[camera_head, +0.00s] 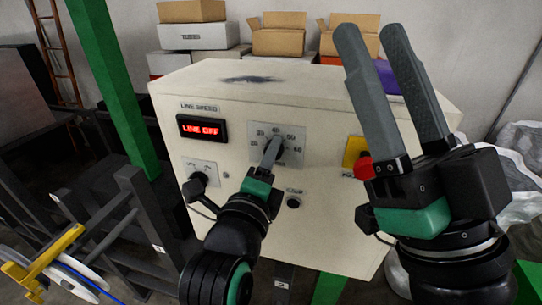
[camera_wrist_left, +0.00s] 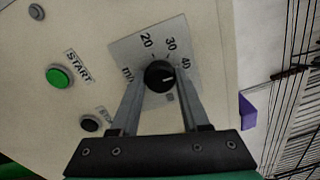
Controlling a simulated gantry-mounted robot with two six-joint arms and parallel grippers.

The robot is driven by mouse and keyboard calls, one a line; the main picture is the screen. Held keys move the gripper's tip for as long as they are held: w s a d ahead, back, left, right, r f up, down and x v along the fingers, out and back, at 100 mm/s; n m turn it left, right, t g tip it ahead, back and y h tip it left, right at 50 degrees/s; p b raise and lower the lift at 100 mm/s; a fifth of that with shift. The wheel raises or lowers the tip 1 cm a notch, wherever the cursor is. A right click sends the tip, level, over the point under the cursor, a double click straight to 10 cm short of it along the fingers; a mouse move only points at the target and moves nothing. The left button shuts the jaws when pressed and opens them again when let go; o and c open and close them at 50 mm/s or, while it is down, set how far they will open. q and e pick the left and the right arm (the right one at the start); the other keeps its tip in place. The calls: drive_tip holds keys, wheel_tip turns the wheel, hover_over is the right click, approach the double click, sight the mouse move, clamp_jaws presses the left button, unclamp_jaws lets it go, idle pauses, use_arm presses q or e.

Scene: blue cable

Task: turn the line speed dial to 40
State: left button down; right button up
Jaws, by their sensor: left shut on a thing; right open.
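The line speed dial is a round black knob (camera_wrist_left: 158,76) on a pale scale plate (camera_wrist_left: 128,50) with printed numbers; 20, 30 and 40 are legible in the left wrist view. The plate (camera_head: 290,155) also shows in the head view, on the front of a cream control box (camera_head: 330,215). My left gripper (camera_head: 270,152) is shut on the knob, one finger on each side (camera_wrist_left: 159,88). The knob's pointer is too dark to read. A red-lit display (camera_head: 201,128) reads LINE OFF. My right gripper (camera_head: 370,32) is open and empty, raised before the box's right side.
A green START button (camera_wrist_left: 58,77) and a black button (camera_wrist_left: 89,123) sit near the dial. A red button (camera_head: 362,168) on a yellow plate (camera_head: 352,147) is close to my right gripper. Cardboard boxes (camera_head: 278,38) stand behind. A green post (camera_head: 110,80) rises at left.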

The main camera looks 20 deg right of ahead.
use_arm(q)
drive_tip(key=shift+c, duration=1.9)
unclamp_jaws()
drive_tip(key=p+v, duration=0.7)
drive_tip(key=v, duration=0.4)
drive_tip(key=shift+s+a+p, duration=0.15)
drive_tip(key=shift+s+p, duration=0.15)
drive_tip(key=shift+p, duration=0.05)
